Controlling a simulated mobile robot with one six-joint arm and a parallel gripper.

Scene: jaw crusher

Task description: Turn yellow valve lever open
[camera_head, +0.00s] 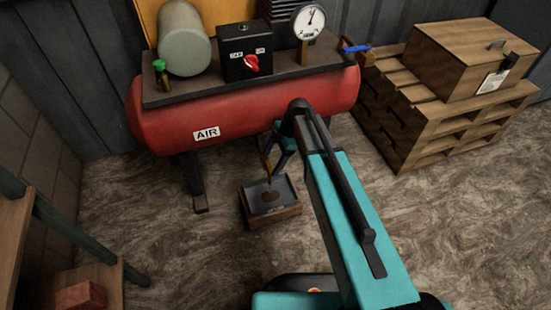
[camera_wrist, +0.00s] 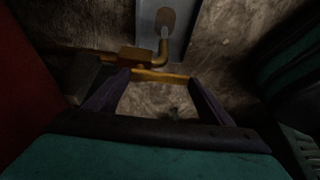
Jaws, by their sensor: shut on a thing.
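The yellow valve lever (camera_wrist: 160,76) shows in the wrist view as a short bar spanning between my fingertips. It lies just below the brass valve body (camera_wrist: 137,57), whose pipe runs left and whose bent spout runs right and away. My gripper (camera_wrist: 162,80) has its two dark fingers on the lever's ends, shut on it. In the head view my gripper (camera_head: 281,147) is low under the red tank, beside the brass spout (camera_head: 266,166). The lever itself is too small and covered there to make out.
The red air tank (camera_head: 240,108) is close above and left of my gripper. A small tray box (camera_head: 272,213) stands on the floor under the spout. A wooden pallet stack (camera_head: 405,130) is at right and a wooden shelf (camera_head: 25,225) at left.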

